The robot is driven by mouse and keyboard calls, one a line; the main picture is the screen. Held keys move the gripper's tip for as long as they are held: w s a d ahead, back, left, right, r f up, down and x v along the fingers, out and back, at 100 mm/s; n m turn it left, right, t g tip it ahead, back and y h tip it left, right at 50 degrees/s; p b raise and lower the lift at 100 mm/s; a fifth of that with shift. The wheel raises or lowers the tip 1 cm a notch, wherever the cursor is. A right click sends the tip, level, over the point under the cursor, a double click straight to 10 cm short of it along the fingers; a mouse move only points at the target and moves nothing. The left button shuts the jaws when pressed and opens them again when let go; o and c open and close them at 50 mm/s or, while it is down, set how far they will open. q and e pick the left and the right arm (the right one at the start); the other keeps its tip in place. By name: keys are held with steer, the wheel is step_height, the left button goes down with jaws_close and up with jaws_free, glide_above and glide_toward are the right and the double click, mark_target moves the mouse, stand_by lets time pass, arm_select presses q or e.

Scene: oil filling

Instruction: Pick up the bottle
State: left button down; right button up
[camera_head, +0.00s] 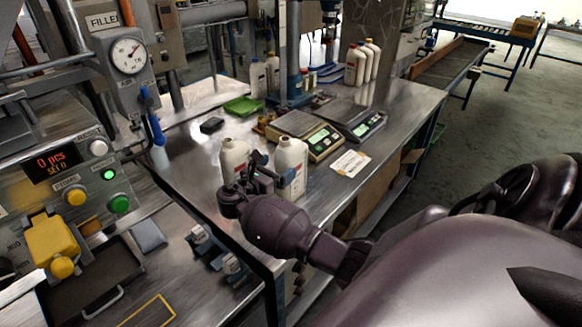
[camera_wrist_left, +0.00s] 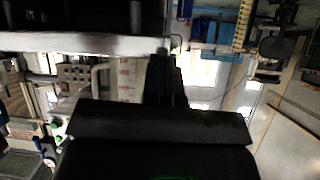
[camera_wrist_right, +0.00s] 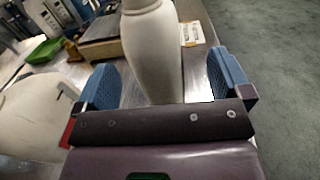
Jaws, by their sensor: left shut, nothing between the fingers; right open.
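Two white bottles stand upright on the steel table, a left bottle (camera_head: 234,158) and a right bottle (camera_head: 291,152). My right gripper (camera_head: 272,170) is open at these bottles and partly covers them. In the right wrist view, the right bottle (camera_wrist_right: 150,45) shows between the spread blue fingers of my right gripper (camera_wrist_right: 165,80); whether they touch it I cannot tell. The left bottle (camera_wrist_right: 32,115) is outside the left finger there. My left gripper (camera_wrist_left: 165,72) shows only in the left wrist view, dark, shut and empty.
Two digital scales (camera_head: 305,135) and a white label card (camera_head: 350,163) lie behind the bottles. More white bottles (camera_head: 362,62) stand at the table's far end. The filling machine (camera_head: 65,170) with its buttons is at the left. A green tray (camera_head: 243,106) lies farther back.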

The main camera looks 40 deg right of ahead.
mark_target(287, 155)
steer(key=shift+w+d+r, duration=0.1)
steer(key=shift+w+d, duration=0.15)
steer(key=shift+d, duration=0.8)
steer(key=shift+w+d+f, duration=0.1)
steer(key=shift+w+d, duration=0.15)
steer(key=shift+d, duration=0.75)
steer(key=shift+w+d+r, duration=0.1)
steer(key=shift+w+d, duration=0.15)
steer(key=shift+d, duration=0.8)
steer(key=c, duration=1.2)
steer(key=shift+c, duration=0.2)
steer(key=shift+r, duration=0.15)
